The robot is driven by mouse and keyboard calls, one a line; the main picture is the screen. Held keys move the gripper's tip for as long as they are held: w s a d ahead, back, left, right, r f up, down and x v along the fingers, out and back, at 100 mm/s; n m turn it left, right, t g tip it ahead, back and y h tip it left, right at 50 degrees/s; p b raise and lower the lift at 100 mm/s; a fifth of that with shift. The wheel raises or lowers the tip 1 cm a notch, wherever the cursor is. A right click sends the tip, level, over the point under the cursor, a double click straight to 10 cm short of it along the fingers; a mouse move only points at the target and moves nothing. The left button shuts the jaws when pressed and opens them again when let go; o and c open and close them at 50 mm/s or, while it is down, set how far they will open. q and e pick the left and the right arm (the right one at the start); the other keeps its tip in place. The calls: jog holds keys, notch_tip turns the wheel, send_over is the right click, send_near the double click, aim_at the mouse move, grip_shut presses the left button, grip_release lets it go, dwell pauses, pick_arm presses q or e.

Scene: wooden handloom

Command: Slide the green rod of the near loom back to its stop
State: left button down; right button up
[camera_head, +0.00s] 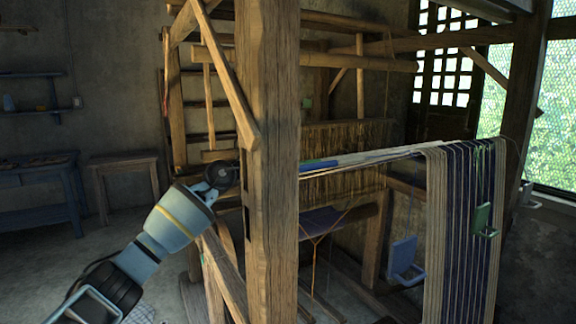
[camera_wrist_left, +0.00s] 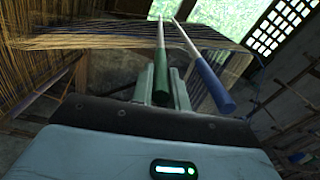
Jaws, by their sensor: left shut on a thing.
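In the left wrist view, the green rod (camera_wrist_left: 161,67) lies between the fingers of my left gripper (camera_wrist_left: 165,82), which is shut on it near its thick green end. Its pale shaft runs away toward the threads. A blue rod (camera_wrist_left: 211,82) lies beside it to the right, outside the fingers. In the head view my left gripper reaches behind the thick wooden post, and its fingertips are hidden. The blue rod end (camera_head: 318,164) shows just right of the post. I cannot make out the green rod clearly there. My right gripper is in neither view.
The loom's upright post (camera_head: 268,160) stands close beside my left wrist. Warp threads (camera_head: 455,220) hang over the right side, with a small green weight (camera_head: 482,218) and a blue one (camera_head: 403,258). A stool (camera_head: 125,165) and blue table (camera_head: 45,195) stand back left.

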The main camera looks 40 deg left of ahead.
pick_arm(q)
jog(key=shift+s+d+r+p, duration=0.1)
jog(key=shift+d+r+p, duration=0.05)
jog(key=shift+d, duration=0.25)
jog(key=shift+s+d+r+p, duration=0.1)
jog(key=shift+d+p, duration=0.05)
jog(key=shift+d, duration=0.2)
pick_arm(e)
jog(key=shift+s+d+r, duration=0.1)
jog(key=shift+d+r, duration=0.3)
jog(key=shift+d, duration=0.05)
pick_arm(q)
jog(key=c, duration=1.8)
grip_release()
jog(key=o, duration=0.4)
jog(key=shift+s+d+r, duration=0.1)
jog(key=shift+d, duration=0.1)
jog(key=shift+o, duration=0.2)
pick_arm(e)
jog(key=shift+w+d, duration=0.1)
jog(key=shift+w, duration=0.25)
pick_arm(q)
jog(key=shift+a, duration=0.1)
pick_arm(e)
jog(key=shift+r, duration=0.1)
